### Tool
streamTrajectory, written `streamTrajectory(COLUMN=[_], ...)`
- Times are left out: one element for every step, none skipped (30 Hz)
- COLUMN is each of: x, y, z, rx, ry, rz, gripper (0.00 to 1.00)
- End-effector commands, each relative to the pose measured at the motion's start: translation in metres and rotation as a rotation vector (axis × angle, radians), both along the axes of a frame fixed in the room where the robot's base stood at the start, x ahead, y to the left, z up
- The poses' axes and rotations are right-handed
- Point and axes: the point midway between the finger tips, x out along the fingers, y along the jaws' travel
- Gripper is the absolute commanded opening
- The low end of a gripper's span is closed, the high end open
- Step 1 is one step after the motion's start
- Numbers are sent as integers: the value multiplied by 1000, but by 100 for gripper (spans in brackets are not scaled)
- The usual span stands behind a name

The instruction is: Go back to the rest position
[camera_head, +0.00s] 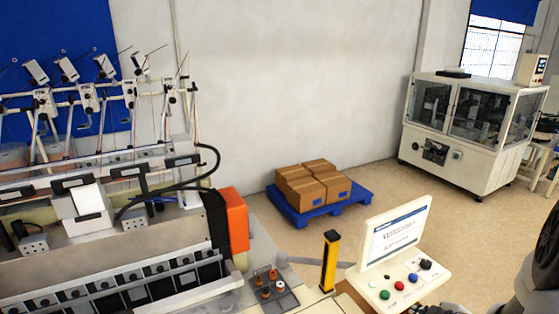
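My gripper is not clearly in view. A dark, rounded part at the right edge and a grey piece at the bottom right look like parts of my own arm. I cannot make out any fingers or a held thing. The task names no other object.
A long machine (110,265) fills the left, with an orange box (234,218) at its end. A small tray (286,301) holds several orange-and-white pieces. A yellow post (329,262) and a control panel (395,245) stand near. Boxes (312,185) sit on a blue pallet (345,203). Floor is open beyond.

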Motion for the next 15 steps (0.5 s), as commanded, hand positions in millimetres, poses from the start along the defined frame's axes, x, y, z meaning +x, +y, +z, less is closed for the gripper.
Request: streamTrajectory(x=[4, 5, 6, 7, 8, 8, 8, 8, 8, 7, 6, 3, 0, -4, -10], y=[2, 2, 3, 3, 3, 4, 6, 7, 11, 13, 17, 23, 30, 36, 47], z=[-1, 1, 4, 7, 9, 13, 15, 18, 22, 26, 29, 34, 37, 40, 43], rx=[-16, -22, -33, -40, -47, -55, -61, -66, -72, -75, -77, -77, -74, -67, -52], ry=[6, 12, 20, 24, 29, 35, 40, 44, 48, 52, 54, 57, 60, 62, 63], rz=[-16, -29, -50, -67, -82, -109, -126, -147, -176, -201, -226, -264, -295, -327, -371], gripper=[0, 0, 0, 0, 0, 0, 0, 0, 0, 0, 0, 0, 0, 0, 0])
